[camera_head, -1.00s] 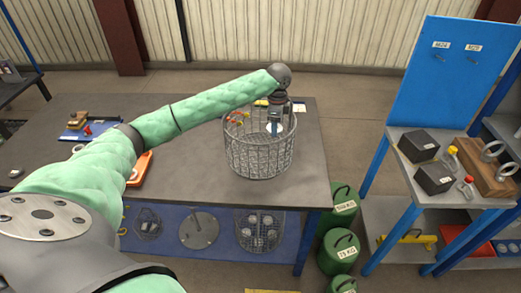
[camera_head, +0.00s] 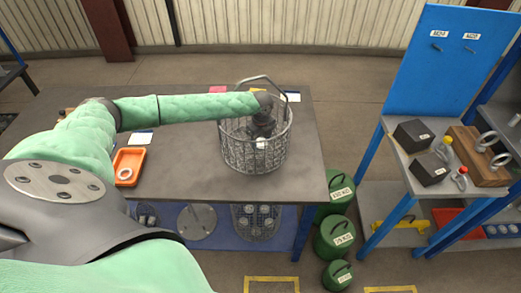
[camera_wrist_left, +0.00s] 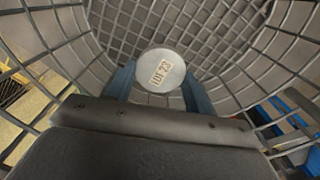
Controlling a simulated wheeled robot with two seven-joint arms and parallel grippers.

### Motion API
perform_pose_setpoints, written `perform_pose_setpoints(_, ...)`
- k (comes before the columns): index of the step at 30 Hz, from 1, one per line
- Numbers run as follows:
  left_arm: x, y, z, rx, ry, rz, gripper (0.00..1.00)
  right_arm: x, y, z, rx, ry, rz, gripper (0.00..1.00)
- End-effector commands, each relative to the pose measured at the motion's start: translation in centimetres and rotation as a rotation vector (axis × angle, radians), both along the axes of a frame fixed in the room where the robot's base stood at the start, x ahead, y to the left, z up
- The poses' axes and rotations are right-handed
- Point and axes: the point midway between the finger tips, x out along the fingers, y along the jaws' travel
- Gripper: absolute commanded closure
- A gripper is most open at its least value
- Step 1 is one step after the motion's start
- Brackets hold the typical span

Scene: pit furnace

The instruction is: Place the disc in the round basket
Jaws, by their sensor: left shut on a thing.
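The round basket (camera_head: 240,155) is a grey wire mesh basket with a raised handle, standing upright on the dark workbench. My left gripper (camera_head: 262,138) reaches down inside it from above. In the left wrist view the left gripper (camera_wrist_left: 160,88) is shut on the disc (camera_wrist_left: 160,70), a pale grey round piece marked "LOT 23". The disc (camera_head: 261,143) shows as a small light patch in the head view. Mesh walls surround it; whether it touches the basket floor I cannot tell. My right gripper is not in view.
An orange tray (camera_head: 130,168) with a pale ring lies on the workbench (camera_head: 200,181) to the left. Green weights (camera_head: 335,237) stand on the floor right of the bench. A blue rack (camera_head: 440,75) with black boxes stands farther right. The bench front is clear.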

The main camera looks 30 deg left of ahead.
Motion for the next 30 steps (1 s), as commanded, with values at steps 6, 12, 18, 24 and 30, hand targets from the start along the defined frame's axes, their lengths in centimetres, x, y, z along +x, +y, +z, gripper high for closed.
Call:
perform_pose_setpoints(6,0.1,0.1,-3.0,0.001,-0.001,0.002,0.86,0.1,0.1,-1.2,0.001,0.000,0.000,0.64)
perform_pose_setpoints(12,0.0,0.1,-4.3,0.001,0.000,0.002,0.86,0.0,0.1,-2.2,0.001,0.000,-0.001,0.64)
perform_pose_setpoints(18,0.1,0.1,-6.5,0.001,0.000,0.003,0.86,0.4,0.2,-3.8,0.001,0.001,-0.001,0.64)
perform_pose_setpoints(24,0.1,0.1,-6.6,0.001,-0.001,0.003,0.86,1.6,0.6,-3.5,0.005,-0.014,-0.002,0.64)
perform_pose_setpoints(30,0.0,0.0,-6.7,0.000,0.000,0.003,0.86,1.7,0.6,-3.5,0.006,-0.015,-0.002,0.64)
